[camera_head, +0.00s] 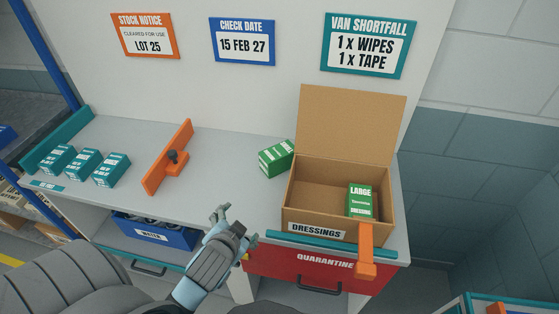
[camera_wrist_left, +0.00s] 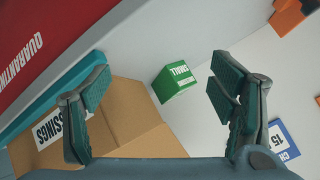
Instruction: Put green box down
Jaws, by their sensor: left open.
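A green box (camera_head: 277,158) with white stripes sits on the grey counter, just left of the cardboard dressings box and set at an angle. It shows in the left wrist view as a green box marked "SMALL" (camera_wrist_left: 174,82). A second green box marked "LARGE" (camera_head: 361,202) stands inside the open cardboard box (camera_head: 310,192). My left gripper (camera_head: 237,223) is open and empty near the counter's front edge, apart from the green box. In the left wrist view its fingers (camera_wrist_left: 160,95) are spread wide, with the small box seen between them. My right gripper is out of view.
Several teal boxes (camera_head: 83,163) are at the left. A red quarantine drawer (camera_head: 315,268) and an orange bracket (camera_head: 367,255) are at the front. The counter between divider and green box is clear.

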